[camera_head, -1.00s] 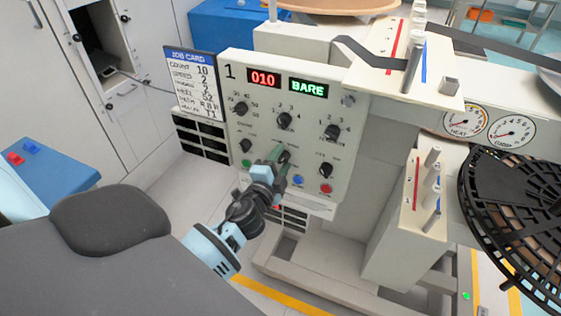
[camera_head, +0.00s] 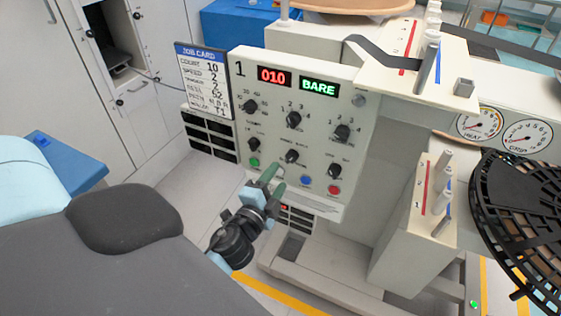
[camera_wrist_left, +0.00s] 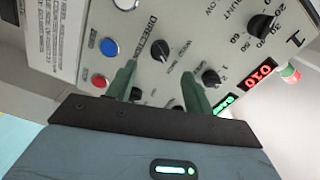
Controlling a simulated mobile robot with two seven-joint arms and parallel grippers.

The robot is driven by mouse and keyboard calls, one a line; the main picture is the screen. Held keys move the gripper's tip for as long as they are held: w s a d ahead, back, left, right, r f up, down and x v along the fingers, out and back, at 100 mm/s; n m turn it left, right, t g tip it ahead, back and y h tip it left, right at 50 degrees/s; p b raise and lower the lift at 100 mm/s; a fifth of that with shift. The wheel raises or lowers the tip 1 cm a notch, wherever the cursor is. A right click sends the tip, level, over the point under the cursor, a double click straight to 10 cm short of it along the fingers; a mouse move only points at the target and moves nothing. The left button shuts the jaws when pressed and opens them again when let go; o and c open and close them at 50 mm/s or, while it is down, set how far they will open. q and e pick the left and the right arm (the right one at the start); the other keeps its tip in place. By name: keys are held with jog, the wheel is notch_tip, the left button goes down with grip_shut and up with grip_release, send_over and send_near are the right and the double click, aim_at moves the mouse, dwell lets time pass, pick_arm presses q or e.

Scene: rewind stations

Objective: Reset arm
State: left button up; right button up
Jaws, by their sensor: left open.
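My left gripper (camera_head: 271,180) is in front of the lower part of the control panel (camera_head: 300,105) of station 1. Its two green fingers are apart, with nothing between them. In the left wrist view the open fingers (camera_wrist_left: 157,82) point at the panel's knobs, apart from them as far as I can tell. The panel has a red display (camera_head: 274,76) reading 010 and a green display (camera_head: 319,87) reading BARE. Several black knobs sit below, with a green button (camera_head: 254,162), a blue button (camera_head: 306,181) and a red button (camera_head: 334,190). My right gripper is not in view.
A job card (camera_head: 203,80) stands left of the panel. Two gauges (camera_head: 502,131), a guide block with pins (camera_head: 419,205) and a black spoked reel (camera_head: 515,225) are on the right. A blue box (camera_head: 235,22) is behind. Floor is clear left of the station.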

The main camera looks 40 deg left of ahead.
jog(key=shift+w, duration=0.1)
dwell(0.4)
pick_arm(q)
jog(key=s+d+f+n+g+h+p, duration=0.2)
jog(key=s+d+f+n+g+p, duration=0.1)
jog(key=s, duration=0.7)
jog(key=s+d+f+n+g+h+p, duration=0.2)
jog(key=s+d+f, duration=0.3)
jog(key=s, duration=0.5)
jog(key=s+d+f+n+g+h+p, duration=0.2)
jog(key=s+d+f+n+g+p, duration=0.1)
jog(key=s, duration=0.8)
jog(key=shift+d+f+n+g+p, duration=0.3)
jog(key=shift+d+f+n+p, duration=0.35)
jog(key=shift+d+n, duration=0.35)
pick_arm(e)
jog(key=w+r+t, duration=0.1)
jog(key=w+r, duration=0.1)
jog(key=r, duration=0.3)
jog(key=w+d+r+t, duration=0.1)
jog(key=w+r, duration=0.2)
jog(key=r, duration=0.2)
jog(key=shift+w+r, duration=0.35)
pick_arm(q)
jog(key=shift+a, duration=0.1)
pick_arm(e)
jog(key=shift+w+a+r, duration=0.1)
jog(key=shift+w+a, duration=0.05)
